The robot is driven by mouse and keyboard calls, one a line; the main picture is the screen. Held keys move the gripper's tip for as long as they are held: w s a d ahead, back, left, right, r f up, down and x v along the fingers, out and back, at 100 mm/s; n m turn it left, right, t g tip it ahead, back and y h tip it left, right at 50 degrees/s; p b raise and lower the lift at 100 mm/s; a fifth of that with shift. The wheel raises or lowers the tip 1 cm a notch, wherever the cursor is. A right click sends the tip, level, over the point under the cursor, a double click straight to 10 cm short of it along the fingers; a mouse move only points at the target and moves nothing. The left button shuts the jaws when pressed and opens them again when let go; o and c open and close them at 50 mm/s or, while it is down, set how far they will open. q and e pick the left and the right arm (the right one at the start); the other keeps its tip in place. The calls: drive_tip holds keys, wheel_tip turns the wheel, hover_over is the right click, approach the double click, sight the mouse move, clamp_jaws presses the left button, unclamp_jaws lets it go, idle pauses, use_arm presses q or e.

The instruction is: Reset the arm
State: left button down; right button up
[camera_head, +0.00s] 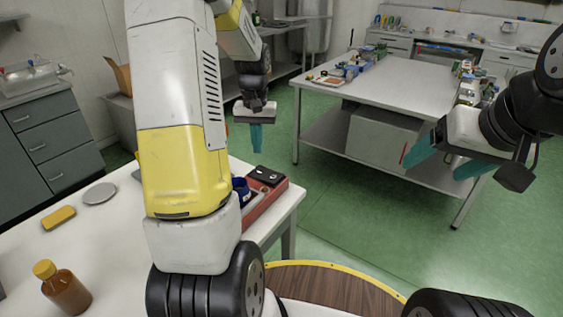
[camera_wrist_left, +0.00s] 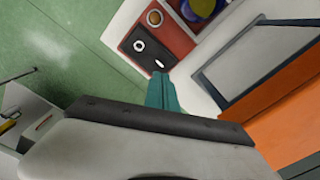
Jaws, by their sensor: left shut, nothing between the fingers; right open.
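My left gripper (camera_head: 256,136) hangs with its teal fingers together and empty, over the floor beyond the far edge of the near white table (camera_head: 115,232). In the left wrist view its closed fingers (camera_wrist_left: 163,92) show in front of a red tray (camera_wrist_left: 170,32). My right gripper (camera_head: 440,161) is at the right, with its teal fingers apart and nothing between them. It is seen in front of the far table and the green floor. My left arm hides part of the near table.
The red tray (camera_head: 268,199) on the near table's right end holds a black part (camera_head: 266,175); a blue item (camera_head: 241,190) stands there too. An amber bottle (camera_head: 66,289), yellow block (camera_head: 58,218) and grey disc (camera_head: 99,193) are left. A far table (camera_head: 395,88) holds small items. Green floor lies between the tables.

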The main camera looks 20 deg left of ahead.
use_arm(q)
drive_tip(key=s+d+r+m+t, duration=0.1)
drive_tip(key=s+d+r+t, duration=0.1)
drive_tip(key=s+d+r, duration=0.3)
drive_tip(key=s+d+r+t, duration=0.1)
drive_tip(key=s+r, duration=0.3)
drive_tip(key=r, duration=0.3)
drive_tip(key=s+d+r+m+t+h, duration=0.1)
drive_tip(key=s+d+r, duration=0.1)
drive_tip(key=s, duration=0.4)
drive_tip(key=s+d+r+t+h, duration=0.1)
drive_tip(key=s+d+r+t, duration=0.1)
drive_tip(key=s+d, duration=0.2)
drive_tip(key=shift+s+m, duration=0.4)
drive_tip(key=shift+s, duration=0.7)
